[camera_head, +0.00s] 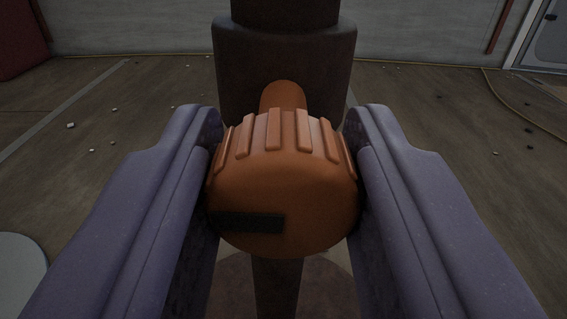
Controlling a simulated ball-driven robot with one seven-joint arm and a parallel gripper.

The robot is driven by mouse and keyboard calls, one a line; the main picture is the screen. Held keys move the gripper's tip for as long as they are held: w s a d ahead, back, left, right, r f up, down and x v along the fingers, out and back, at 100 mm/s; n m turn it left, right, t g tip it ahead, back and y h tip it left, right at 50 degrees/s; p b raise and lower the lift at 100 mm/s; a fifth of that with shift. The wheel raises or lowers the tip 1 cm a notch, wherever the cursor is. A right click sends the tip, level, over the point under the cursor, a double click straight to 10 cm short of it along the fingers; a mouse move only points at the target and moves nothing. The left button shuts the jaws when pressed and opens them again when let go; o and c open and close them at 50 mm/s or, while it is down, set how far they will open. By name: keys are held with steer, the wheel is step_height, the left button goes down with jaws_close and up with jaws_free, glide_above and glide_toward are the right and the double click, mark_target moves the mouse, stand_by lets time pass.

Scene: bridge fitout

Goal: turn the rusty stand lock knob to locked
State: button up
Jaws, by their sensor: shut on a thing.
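The rusty orange-brown lock knob (290,185) fills the middle of the head camera view. It has raised ribs around its rim and a dark bar mark (246,222) on its face, lying nearly level and left of centre. A short shaft (284,97) joins the knob to the dark stand (285,60) behind it. My gripper (283,185) has one purple finger on each side of the knob, shut on its left and right sides. The fingers hide the knob's side edges. No lock label shows.
The dark stand post runs down below the knob to a round base (325,280) on the floor. A pale disc (15,275) lies at the lower left. Small bits of debris (70,125) are scattered on the floor. A pale wall (430,30) and a door (545,40) stand behind.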

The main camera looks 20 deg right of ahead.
steer(key=shift+m, duration=0.3)
steer(key=m, duration=0.3)
steer(key=shift+m, duration=0.4)
steer(key=m, duration=0.4)
steer(key=shift+m, duration=0.3)
steer(key=m, duration=0.4)
steer(key=shift+s+f, duration=0.1)
steer(key=shift+m, duration=2.2)
steer(key=o, duration=1.1)
steer(key=shift+c, duration=0.2)
